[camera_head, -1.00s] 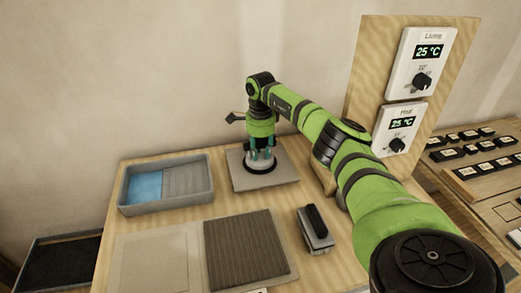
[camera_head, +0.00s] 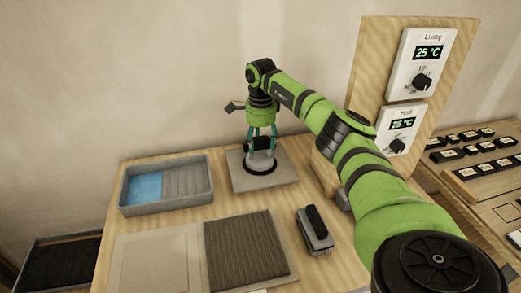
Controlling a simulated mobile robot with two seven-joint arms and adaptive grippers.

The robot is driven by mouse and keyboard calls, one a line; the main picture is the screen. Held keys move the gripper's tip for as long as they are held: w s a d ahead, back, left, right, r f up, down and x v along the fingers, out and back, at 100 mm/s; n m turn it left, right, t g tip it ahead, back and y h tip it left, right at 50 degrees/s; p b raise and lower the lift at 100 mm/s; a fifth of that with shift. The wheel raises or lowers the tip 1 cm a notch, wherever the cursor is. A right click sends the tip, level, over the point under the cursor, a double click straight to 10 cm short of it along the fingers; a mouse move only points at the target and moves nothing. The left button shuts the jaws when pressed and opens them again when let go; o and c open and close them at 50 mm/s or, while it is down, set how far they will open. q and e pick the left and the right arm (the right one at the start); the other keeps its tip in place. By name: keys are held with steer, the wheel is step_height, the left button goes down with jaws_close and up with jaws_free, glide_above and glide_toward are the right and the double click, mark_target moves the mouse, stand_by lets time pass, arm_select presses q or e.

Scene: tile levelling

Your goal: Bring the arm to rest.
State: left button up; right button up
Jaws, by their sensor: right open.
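My right arm reaches in from the right, its wrist bent down over the back of the wooden table (camera_head: 205,220). My right gripper (camera_head: 261,150) is open and points down at a black and white round object (camera_head: 262,160) on a grey square plate (camera_head: 285,173). The fingertips are near the top of this object; I cannot tell whether they touch it. A dark handle-like part (camera_head: 234,106) shows to the left of my wrist. My left gripper is not in view.
A grey tray (camera_head: 190,203) with a blue section stands left. A ribbed brown tile (camera_head: 245,250), a pale flat tile (camera_head: 150,262) and a black-handled block (camera_head: 315,230) lie in front. A wooden panel with two thermostats (camera_head: 425,65) stands right, close to my arm.

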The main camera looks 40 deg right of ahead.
step_height(320, 180, up, 8)
steer(key=shift+s+a+r, duration=0.1)
steer(key=shift+r, duration=0.05)
